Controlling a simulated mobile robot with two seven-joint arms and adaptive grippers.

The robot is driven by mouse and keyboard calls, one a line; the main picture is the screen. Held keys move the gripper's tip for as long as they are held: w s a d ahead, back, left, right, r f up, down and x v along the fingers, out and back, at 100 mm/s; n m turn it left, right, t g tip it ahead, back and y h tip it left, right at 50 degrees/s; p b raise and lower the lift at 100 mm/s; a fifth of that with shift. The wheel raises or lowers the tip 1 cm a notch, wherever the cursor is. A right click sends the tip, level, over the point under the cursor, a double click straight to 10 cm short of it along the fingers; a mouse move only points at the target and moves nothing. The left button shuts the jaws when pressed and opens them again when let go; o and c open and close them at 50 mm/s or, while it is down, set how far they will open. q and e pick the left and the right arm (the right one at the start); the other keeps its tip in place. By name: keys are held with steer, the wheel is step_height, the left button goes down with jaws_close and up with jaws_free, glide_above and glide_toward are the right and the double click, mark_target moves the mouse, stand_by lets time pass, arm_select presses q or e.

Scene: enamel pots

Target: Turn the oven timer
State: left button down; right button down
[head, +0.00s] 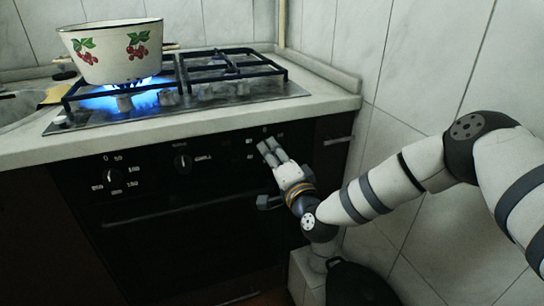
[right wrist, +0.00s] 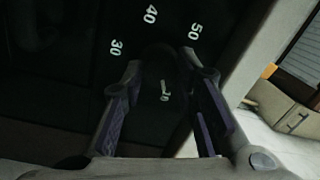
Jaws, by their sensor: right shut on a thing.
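The oven timer (right wrist: 163,88) is a dark knob on the black oven panel. It shows in the right wrist view between my right gripper's fingers, with white numbers 30, 40 and 50 around it. My right gripper (right wrist: 163,112) is shut on the knob, one finger on each side. In the head view my right gripper (head: 269,147) is at the right end of the panel, and its fingers cover the knob there. My left gripper is not in view.
A black knob (head: 182,164) and a temperature knob (head: 112,178) are further left on the panel. A white cherry-patterned pot (head: 112,52) stands over a lit blue flame on the hob (head: 230,88). A tiled wall (head: 385,130) is close on the right.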

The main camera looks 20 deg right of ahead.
steer(key=shift+f, duration=0.1)
stand_by(0.5)
steer(key=c, duration=1.2)
jaws_free()
steer(key=shift+c, duration=0.2)
steer(key=shift+s, duration=0.15)
steer(key=s, duration=1.1)
steer(key=shift+s+d+f, duration=0.35)
